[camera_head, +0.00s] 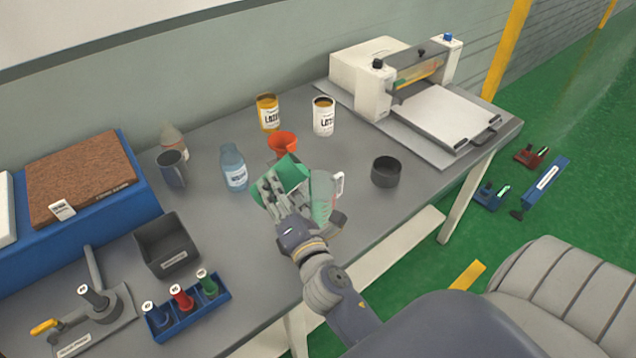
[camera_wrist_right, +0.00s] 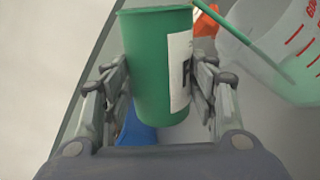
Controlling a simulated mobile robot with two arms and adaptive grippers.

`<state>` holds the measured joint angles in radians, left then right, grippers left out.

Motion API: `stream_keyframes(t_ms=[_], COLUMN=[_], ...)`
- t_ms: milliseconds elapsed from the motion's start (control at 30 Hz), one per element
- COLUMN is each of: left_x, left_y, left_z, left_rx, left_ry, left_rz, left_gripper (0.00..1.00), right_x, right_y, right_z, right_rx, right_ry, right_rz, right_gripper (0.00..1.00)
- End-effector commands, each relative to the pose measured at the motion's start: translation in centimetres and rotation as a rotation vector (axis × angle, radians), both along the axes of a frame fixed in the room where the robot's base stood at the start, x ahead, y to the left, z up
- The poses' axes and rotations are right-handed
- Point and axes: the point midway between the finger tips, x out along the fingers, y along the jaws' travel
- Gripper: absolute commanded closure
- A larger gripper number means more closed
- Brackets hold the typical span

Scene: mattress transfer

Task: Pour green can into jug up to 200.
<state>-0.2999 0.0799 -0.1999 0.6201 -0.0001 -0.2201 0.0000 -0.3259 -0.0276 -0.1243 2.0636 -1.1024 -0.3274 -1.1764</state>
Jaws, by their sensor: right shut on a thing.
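My right gripper (camera_head: 277,196) is shut on the green can (camera_head: 290,173) and holds it tilted above the table. In the right wrist view the can (camera_wrist_right: 150,70) with its white label sits between the fingers (camera_wrist_right: 163,90). The clear jug (camera_head: 322,192) stands close beside the can, partly hidden by it and the gripper. In the wrist view the jug (camera_wrist_right: 295,40) shows red markings and a pale green tint inside. A thin green strip runs from near the can's mouth toward the jug's inside. The liquid level against the 200 mark cannot be read. My left gripper is out of view.
An orange funnel (camera_head: 283,143), a yellow can (camera_head: 268,112) and a white can (camera_head: 323,116) stand behind. A blue bottle (camera_head: 233,168) and a grey mug (camera_head: 172,170) are to the left. A dark cup (camera_head: 386,171) stands to the right, with bare table around it.

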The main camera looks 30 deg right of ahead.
Motion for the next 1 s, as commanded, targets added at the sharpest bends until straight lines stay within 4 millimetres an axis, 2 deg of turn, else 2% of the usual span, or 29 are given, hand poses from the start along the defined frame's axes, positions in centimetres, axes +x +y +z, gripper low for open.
stream_keyframes(t_ms=[1000], left_x=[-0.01], left_y=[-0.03], left_z=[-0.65], left_rx=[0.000], left_ry=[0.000], left_rz=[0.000], left_gripper=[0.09], right_x=[0.03], right_y=[0.04], right_z=[-0.12], right_rx=[0.084], right_ry=[-0.018], right_rz=[0.000], right_gripper=[0.87])
